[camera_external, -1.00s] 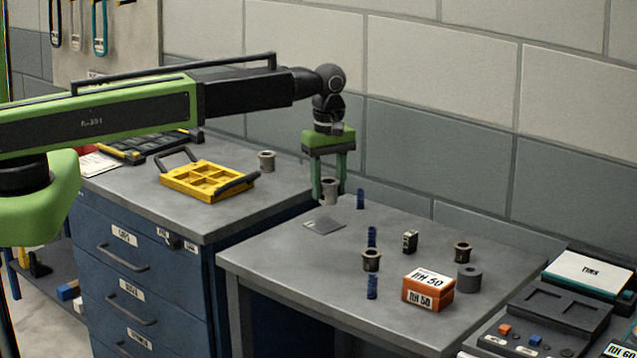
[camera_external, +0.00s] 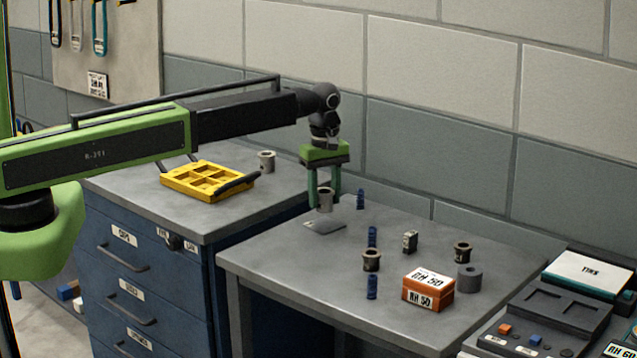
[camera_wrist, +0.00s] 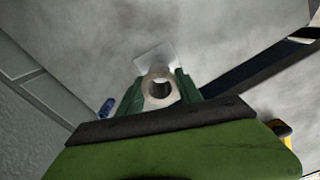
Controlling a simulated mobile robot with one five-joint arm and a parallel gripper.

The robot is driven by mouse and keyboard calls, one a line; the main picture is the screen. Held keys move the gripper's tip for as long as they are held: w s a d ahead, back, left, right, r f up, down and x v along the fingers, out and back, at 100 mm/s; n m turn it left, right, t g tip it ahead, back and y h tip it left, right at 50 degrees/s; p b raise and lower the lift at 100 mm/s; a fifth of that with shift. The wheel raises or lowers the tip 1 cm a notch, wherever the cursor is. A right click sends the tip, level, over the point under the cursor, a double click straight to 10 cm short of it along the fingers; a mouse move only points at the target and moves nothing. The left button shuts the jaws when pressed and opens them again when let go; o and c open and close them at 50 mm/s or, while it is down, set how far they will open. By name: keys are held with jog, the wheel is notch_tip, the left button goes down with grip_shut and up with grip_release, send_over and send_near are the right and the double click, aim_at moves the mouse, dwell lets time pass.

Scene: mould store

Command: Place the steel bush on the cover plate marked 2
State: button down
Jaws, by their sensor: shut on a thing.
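My gripper (camera_external: 324,200) is shut on a steel bush (camera_external: 325,198), a grey flanged sleeve held upright between the green fingers. In the external view the bush hangs just above a thin grey plate (camera_external: 324,226) lying on the bench. In the wrist view the bush (camera_wrist: 159,88) sits between the fingers with its bore showing, and the pale plate (camera_wrist: 155,57) shows partly behind it. No mark on the plate can be read. I cannot tell whether the bush touches the plate.
Other flanged bushes stand on the bench (camera_external: 371,260) (camera_external: 462,252) and by the yellow tray (camera_external: 266,161). The bench's front left is clear.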

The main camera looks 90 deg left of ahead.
notch_tip(320, 180, down, 4)
jog(key=b, duration=0.3)
jog(key=shift+r, duration=0.25)
jog(key=shift+f, duration=0.15)
jog(key=c, duration=0.8)
grip_release()
notch_tip(320, 180, up, 12)
jog(key=p, duration=1.2)
jog(key=shift+r, duration=0.2)
